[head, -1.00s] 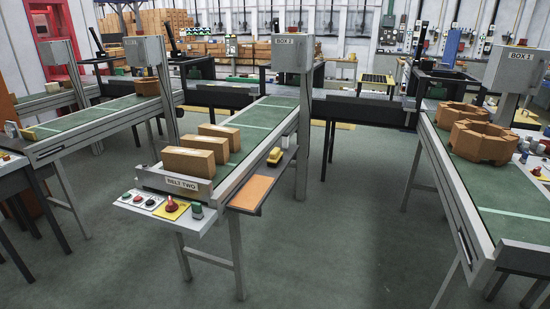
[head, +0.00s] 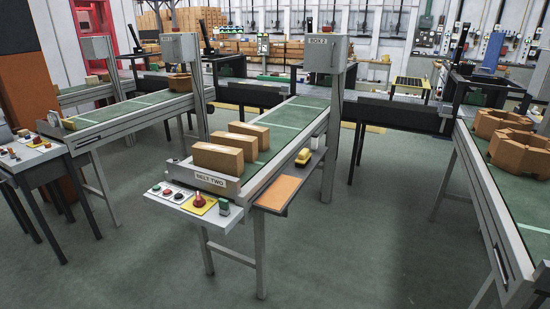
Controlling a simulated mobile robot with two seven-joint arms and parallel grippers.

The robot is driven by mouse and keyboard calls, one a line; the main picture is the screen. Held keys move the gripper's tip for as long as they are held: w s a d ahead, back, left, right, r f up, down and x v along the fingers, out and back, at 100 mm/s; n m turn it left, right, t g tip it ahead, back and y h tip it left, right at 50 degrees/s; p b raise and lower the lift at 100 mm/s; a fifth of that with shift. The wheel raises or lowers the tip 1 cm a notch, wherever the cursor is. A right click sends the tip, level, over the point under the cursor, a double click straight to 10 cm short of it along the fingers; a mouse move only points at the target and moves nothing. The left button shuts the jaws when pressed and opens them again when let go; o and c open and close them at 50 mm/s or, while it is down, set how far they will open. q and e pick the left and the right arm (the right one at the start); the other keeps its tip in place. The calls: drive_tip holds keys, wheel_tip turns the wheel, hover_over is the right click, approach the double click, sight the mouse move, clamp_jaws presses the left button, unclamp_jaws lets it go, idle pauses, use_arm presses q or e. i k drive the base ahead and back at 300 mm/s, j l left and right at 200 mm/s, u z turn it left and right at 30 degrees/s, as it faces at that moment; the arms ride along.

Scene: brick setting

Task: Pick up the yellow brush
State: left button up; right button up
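A small yellow object (head: 303,156), which looks like the yellow brush, lies on the narrow side shelf along the right side of the middle conveyor. It is too small to make out its bristles or handle. It sits behind an orange flat pad (head: 279,192) on the same shelf, close to a grey post (head: 330,140). Neither of my grippers is in view.
The middle conveyor, labelled BELT TWO (head: 212,181), carries brown bricks (head: 218,158). A control panel (head: 196,200) with knobs juts from its front end. The green floor (head: 370,220) between is clear.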

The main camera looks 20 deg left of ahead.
sight(304, 157)
drive_tip(key=i+l+u, duration=0.2)
drive_tip(key=i+u, duration=0.15)
drive_tip(key=i+l+u, duration=0.5)
drive_tip(key=i+l, duration=0.2)
drive_tip(key=i+l+u, duration=0.1)
drive_tip(key=i+l, duration=0.25)
drive_tip(key=l, duration=0.15)
drive_tip(key=i+l, duration=0.55)
drive_tip(key=l, duration=0.25)
drive_tip(key=i+l, duration=0.6)
drive_tip(key=l, duration=0.2)
drive_tip(key=i+l+u, duration=0.1)
drive_tip(key=i+l, duration=0.15)
drive_tip(key=l, duration=0.2)
